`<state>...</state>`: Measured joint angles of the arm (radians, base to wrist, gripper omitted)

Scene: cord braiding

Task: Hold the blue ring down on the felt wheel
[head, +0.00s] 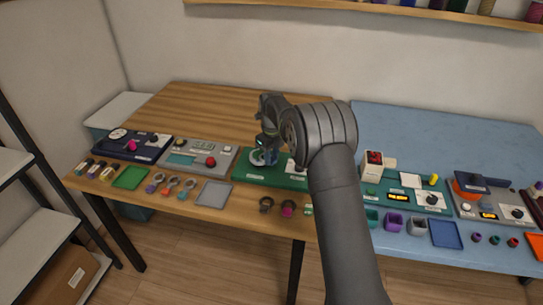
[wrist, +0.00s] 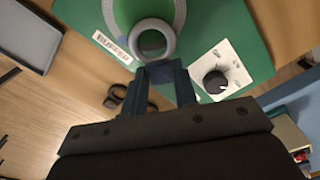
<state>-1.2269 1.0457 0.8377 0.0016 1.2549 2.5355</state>
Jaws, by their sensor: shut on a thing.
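The felt wheel (wrist: 181,14) shows in the wrist view as a pale grey band around a green middle, cut by the top edge. It also shows in the head view (head: 256,157), partly behind my gripper. A pale grey ring (wrist: 138,35) with a dark blue block lies over the wheel's near edge in the wrist view. My gripper (wrist: 160,78) is shut on the blue ring by this block. In the head view my gripper (head: 270,156) is low over the green board. Whether the ring presses on the wheel I cannot tell.
The green board (wrist: 255,50) carries a BUFFER label (wrist: 112,47) and a black knob (wrist: 215,82) on a white plate. A grey tray (head: 213,194) lies to the left. The wooden table behind the boards is clear.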

